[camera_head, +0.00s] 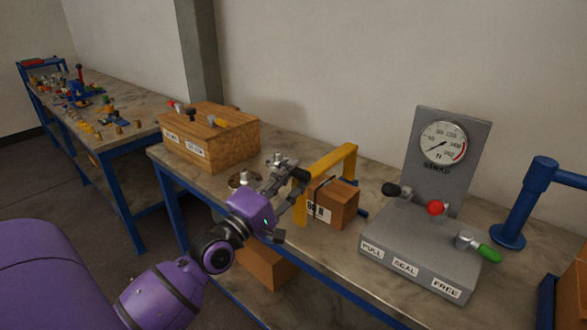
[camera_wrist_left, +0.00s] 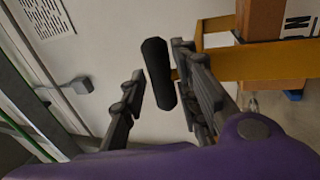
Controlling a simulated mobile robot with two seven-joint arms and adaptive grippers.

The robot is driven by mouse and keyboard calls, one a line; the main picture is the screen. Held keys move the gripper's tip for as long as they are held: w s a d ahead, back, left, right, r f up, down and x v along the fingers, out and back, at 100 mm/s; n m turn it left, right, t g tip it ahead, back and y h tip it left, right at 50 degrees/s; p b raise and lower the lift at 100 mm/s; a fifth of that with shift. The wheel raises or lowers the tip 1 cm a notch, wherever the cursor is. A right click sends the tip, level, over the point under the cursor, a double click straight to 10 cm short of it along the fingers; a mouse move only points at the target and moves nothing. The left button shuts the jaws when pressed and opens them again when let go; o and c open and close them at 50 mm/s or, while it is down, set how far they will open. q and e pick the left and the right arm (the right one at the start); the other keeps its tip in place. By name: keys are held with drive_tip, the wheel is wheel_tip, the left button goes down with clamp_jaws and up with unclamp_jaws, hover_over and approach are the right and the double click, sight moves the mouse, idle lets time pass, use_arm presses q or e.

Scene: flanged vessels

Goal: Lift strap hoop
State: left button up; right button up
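The yellow strap hoop (camera_head: 340,158) stands over a brown box (camera_head: 343,205) with a black strap and a white label. It also shows in the left wrist view (camera_wrist_left: 240,66). A black handle grip (camera_wrist_left: 158,75) sticks out from the hoop's near side. My left gripper (camera_head: 290,182) is at this side of the hoop. In the left wrist view its two fingers (camera_wrist_left: 160,95) are apart, with the grip between them and a gap showing on the left finger's side. Whether the right finger touches it I cannot tell. My right gripper is not in view.
A grey tensioner station (camera_head: 420,245) with a dial gauge (camera_head: 442,142) and levers stands right of the hoop. A wooden box (camera_head: 215,143) with small knobs sits to the left. A blue post (camera_head: 530,205) stands far right. The bench edge runs below my left arm.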

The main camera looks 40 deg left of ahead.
use_arm(q)
drive_tip(key=shift+x, duration=0.9)
drive_tip(key=shift+f, duration=0.1)
clamp_jaws()
drive_tip(key=shift+a, duration=0.1)
